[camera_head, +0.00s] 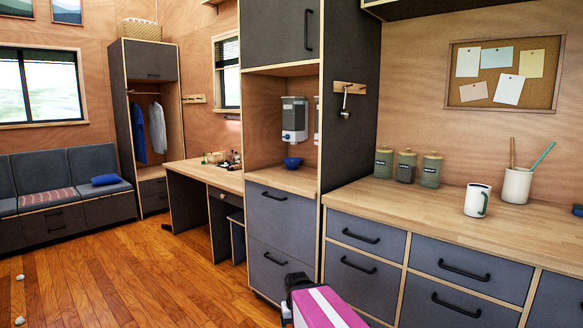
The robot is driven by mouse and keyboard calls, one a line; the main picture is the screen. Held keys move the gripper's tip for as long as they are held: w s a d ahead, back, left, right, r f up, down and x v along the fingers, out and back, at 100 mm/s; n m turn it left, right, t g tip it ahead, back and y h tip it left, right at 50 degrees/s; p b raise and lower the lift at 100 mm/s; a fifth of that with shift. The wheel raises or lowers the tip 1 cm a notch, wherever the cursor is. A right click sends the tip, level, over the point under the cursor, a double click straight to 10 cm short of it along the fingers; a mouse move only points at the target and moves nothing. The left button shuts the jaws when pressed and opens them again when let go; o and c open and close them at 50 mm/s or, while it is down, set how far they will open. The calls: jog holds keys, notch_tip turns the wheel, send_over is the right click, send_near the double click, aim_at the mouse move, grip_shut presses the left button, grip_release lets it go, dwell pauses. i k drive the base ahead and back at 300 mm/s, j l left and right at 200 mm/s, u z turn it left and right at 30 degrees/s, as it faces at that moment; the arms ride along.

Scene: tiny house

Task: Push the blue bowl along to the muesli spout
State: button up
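A small blue bowl (292,163) stands upright on the wooden shelf of the alcove in the tall dark cabinet. A white and grey dispenser (294,120) with a clear upper part is fixed to the alcove wall above it. In this view the bowl appears roughly below that dispenser, with a gap between. A second, similar shape (317,118) shows to its right, mostly hidden by the cabinet's side panel. I cannot read any label to tell which spout is the muesli one. My gripper's fingers are not visible.
The counter (390,192) at right holds several green canisters (407,166), a white mug (478,200) and a utensil pot (516,185). A blue object is cut off at the right edge. A lower desk (190,170) stands left of the cabinet. The wooden floor (130,270) at left is mostly open.

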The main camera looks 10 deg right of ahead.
aim_at(290, 163)
jog(key=i+j, duration=0.25)
jog(key=j, duration=0.15)
jog(key=i+j, duration=0.25)
jog(key=j, duration=0.15)
jog(key=i+j+z, duration=0.1)
jog(key=i+j, duration=0.15)
jog(key=j, duration=0.15)
jog(key=i+j, duration=0.25)
jog(key=j, duration=0.2)
jog(key=i+j, duration=0.2)
jog(key=j, duration=0.2)
jog(key=z, duration=0.05)
